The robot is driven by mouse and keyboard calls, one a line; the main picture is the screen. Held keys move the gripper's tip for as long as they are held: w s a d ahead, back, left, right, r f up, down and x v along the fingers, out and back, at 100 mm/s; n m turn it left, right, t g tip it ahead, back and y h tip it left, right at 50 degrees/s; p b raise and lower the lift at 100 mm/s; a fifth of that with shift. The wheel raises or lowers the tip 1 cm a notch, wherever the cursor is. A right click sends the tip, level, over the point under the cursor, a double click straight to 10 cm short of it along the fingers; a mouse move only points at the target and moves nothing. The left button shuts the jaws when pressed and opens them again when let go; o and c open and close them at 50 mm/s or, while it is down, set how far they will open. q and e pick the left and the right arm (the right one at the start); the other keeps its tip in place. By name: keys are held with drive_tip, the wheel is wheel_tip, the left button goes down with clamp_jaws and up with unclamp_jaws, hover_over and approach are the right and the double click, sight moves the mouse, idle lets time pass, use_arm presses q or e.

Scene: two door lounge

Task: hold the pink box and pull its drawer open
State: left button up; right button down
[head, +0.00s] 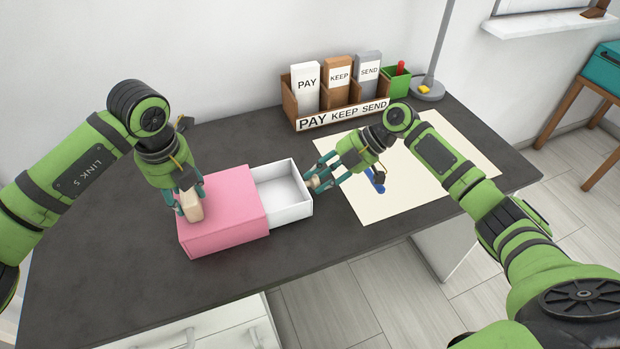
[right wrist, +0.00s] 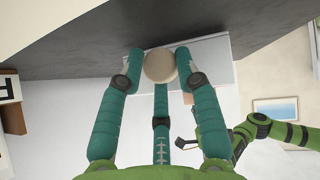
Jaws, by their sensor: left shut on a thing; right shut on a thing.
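The pink box (head: 222,217) lies on the dark desk, with its white drawer (head: 283,193) slid out to the right. The drawer's inside looks empty. My left gripper (head: 191,207) is shut on a beige block-like handle (head: 193,206) at the box's left end. My right gripper (head: 313,184) is shut on the drawer's round beige knob (right wrist: 159,65) at the drawer's right end. In the right wrist view the knob sits between the teal fingers of my right gripper (right wrist: 160,72), against the pale drawer front.
A wooden organiser (head: 338,112) labelled PAY KEEP SEND stands at the back with envelopes. A green cup (head: 396,83) and a lamp base (head: 428,91) are beside it. A cream mat (head: 440,150) with a blue item (head: 376,181) lies right of the drawer. The desk's left side is clear.

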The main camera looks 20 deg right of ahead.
use_arm(q)
drive_tip(key=shift+a, duration=0.15)
use_arm(e)
drive_tip(key=shift+s+d+f, duration=0.1)
drive_tip(key=shift+d+f, duration=0.05)
drive_tip(key=shift+f, duration=0.1)
drive_tip(key=c, duration=0.9)
unclamp_jaws()
drive_tip(key=shift+r, duration=0.1)
drive_tip(key=shift+r, duration=0.1)
drive_tip(key=v, duration=1.1)
drive_tip(key=shift+d+r, duration=0.25)
drive_tip(key=shift+d, duration=0.05)
use_arm(q)
drive_tip(key=o, duration=1.1)
drive_tip(key=shift+o, duration=0.2)
